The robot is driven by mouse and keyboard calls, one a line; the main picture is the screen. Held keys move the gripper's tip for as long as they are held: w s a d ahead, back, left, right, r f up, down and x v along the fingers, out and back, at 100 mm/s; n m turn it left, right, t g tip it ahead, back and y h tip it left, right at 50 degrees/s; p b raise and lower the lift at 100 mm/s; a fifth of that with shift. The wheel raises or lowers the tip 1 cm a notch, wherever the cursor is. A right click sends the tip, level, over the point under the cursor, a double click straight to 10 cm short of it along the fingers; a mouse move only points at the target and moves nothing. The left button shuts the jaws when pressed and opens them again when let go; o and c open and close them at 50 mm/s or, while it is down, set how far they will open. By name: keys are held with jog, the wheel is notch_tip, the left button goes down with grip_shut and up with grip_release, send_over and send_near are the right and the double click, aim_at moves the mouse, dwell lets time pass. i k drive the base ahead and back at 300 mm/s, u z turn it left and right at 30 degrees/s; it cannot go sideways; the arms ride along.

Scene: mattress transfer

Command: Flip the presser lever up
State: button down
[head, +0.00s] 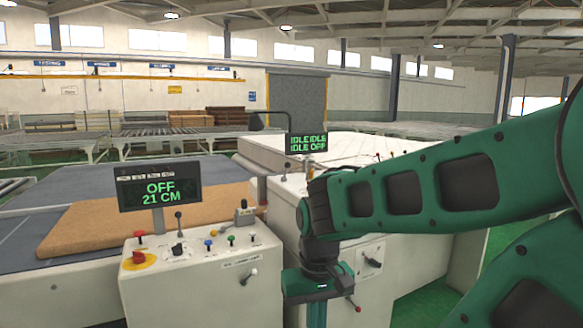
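My green arm reaches in from the right, and my gripper (318,287) points down in front of the right-hand white cabinet (412,265). Several levers are in view, and no readable label tells which is the presser lever. A black handle (372,262) is on the cabinet front.
A display (160,186) above the left console reads OFF, 21 CM. Another display (307,143) reads IDLE, OFF. A brown mattress (110,222) lies on the grey table (60,262) behind the left console. A white mattress (345,145) lies farther back. Green floor shows at right.

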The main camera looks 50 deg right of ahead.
aim_at(287, 165)
jog(key=z, duration=0.7)
jog(key=i, duration=0.5)
